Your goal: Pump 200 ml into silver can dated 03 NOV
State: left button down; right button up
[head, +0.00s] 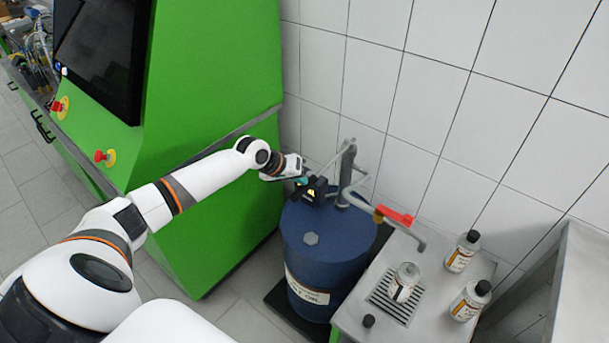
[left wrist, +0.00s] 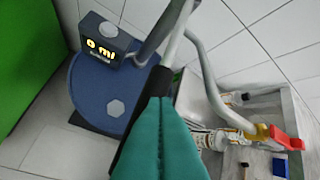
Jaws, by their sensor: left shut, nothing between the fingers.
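My left gripper (head: 300,180) is shut and empty, beside the black meter box (head: 317,192) on the blue drum (head: 325,240). In the left wrist view its teal fingers (left wrist: 160,115) overlap the dark grip of the grey pump lever (left wrist: 172,32); I cannot tell if they touch. The meter (left wrist: 102,48) reads "0 ml". The pump's spout pipe (head: 420,240) has a red valve handle (head: 394,215). An uncapped silver can (head: 404,281) stands on the drip grate near the spout. Two capped silver cans (head: 462,250) (head: 470,300) stand to its right. Their dates are unreadable. My right gripper is out of view.
A loose black cap (head: 368,320) lies on the metal side table (head: 350,310). A green machine cabinet (head: 220,120) stands left of the drum. A tiled wall (head: 430,110) closes off the back. Bare floor (head: 235,315) shows in front of the cabinet.

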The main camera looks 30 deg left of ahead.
aim_at(298, 193)
pick_arm(q)
jog(key=shift+s+f+b, duration=0.2)
jog(key=shift+f+b, duration=0.4)
jog(key=shift+f, duration=0.75)
jog(key=shift+s+f+b, duration=0.15)
jog(key=shift+f+b, duration=0.45)
jog(key=shift+f, duration=0.75)
dwell(1.7)
dwell(0.5)
jog(key=shift+w+r+p, duration=0.2)
jog(key=shift+r+p, duration=1.35)
jog(key=shift+r, duration=0.15)
jog(key=shift+w+r+p, duration=0.2)
jog(key=shift+r+p, duration=1.3)
jog(key=shift+r, duration=0.25)
jog(key=shift+w+r+p, duration=0.2)
jog(key=shift+r+p, duration=1.35)
jog(key=shift+r, duration=0.15)
jog(key=shift+r, duration=0.1)
jog(key=r+p, duration=0.4)
jog(key=shift+w+r, duration=0.25)
jog(key=shift+r, duration=0.1)
